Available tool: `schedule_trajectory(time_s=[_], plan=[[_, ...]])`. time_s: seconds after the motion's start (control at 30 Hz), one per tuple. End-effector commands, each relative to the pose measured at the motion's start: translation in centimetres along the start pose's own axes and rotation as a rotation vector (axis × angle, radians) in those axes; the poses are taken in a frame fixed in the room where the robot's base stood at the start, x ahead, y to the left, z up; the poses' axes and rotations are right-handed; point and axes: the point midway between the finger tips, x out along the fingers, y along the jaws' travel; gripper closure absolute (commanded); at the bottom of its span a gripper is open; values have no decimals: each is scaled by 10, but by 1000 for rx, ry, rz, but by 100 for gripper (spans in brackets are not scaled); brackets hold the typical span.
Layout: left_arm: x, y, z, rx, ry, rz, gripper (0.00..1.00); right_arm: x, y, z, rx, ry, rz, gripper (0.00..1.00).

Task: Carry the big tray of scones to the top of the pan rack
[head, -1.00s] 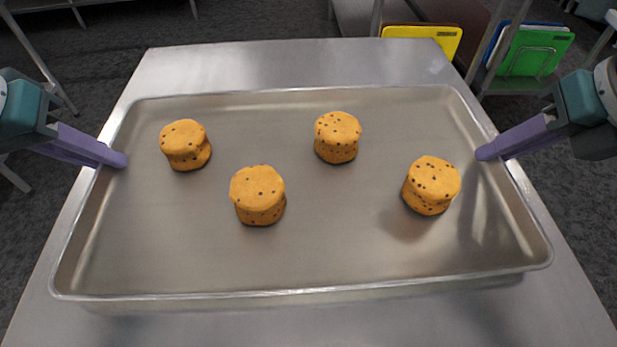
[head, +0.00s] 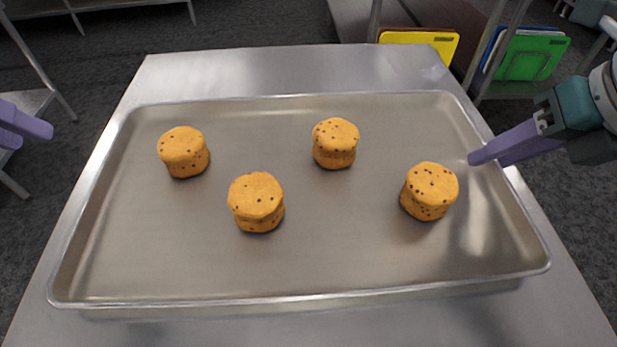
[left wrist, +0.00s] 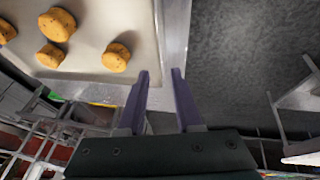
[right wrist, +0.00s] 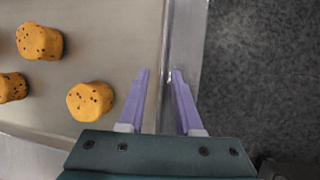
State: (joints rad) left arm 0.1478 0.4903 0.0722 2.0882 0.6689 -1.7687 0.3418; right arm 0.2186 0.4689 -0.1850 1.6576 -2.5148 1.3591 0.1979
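The big metal tray (head: 330,262) lies on a steel table, with several speckled orange-brown scones (head: 256,200) spread over it. My left gripper (head: 32,134) is off to the left, clear of the tray and the table edge. In the left wrist view the left gripper (left wrist: 159,74) is open and empty, with the tray (left wrist: 130,18) beyond its fingertips. My right gripper (head: 487,160) is at the tray's right rim, one finger inside. In the right wrist view the right gripper (right wrist: 160,74) is open, its fingers either side of the rim, with gaps visible.
The steel table (head: 290,65) has bare strips behind and in front of the tray. Behind it on the right, yellow (head: 425,45) and green (head: 530,58) boards stand by shelving. A metal frame stands at the far left. Grey floor surrounds the table.

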Motion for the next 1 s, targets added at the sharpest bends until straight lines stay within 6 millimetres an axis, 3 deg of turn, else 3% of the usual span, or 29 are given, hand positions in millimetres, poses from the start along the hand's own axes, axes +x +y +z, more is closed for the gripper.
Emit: schedule_trajectory(time_s=[0.1, 0.27, 0.7, 1.0], plan=[[-13, 0, 0, 0, 3, -1, 66, 0, 0, 0, 0, 0, 0, 66], [-18, 0, 0, 1, 0, 0, 66, -9, 0, 1, -1, -3, 0, 66], [-17, 0, 0, 0, 0, 0, 66, -98, 0, 0, -2, -3, -2, 66], [-17, 0, 0, 0, 0, 0, 66, -120, 0, 0, 0, 0, 0, 66]])
